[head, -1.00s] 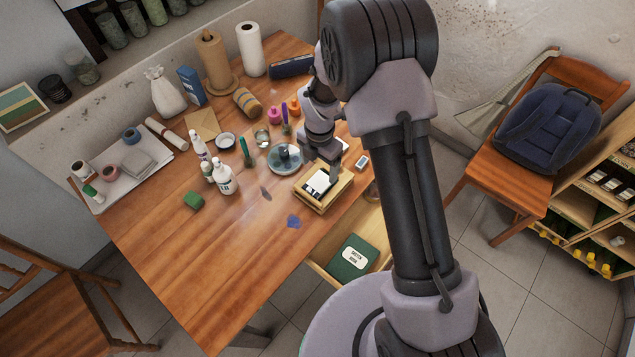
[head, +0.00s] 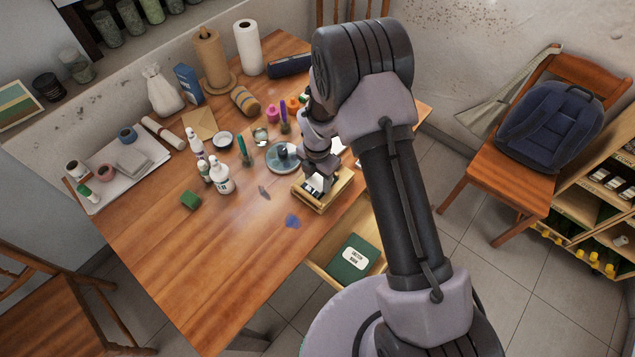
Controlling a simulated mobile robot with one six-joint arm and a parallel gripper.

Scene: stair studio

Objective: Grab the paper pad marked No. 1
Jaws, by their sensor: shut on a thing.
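A shallow wooden tray (head: 322,208) sits near the right edge of the table. A white-and-dark paper pad (head: 312,187) shows in it, partly hidden by my gripper. Any number on the pad is too small to read. My gripper (head: 316,184) points down into the tray and is shut on the pad. The fingertips are mostly hidden by the wrist, and I cannot tell whether the pad is clear of the tray floor.
A round glass dish (head: 279,163) stands just left of my wrist. Below the table edge an open drawer (head: 318,268) holds a green book (head: 350,258). The front left tabletop is clear.

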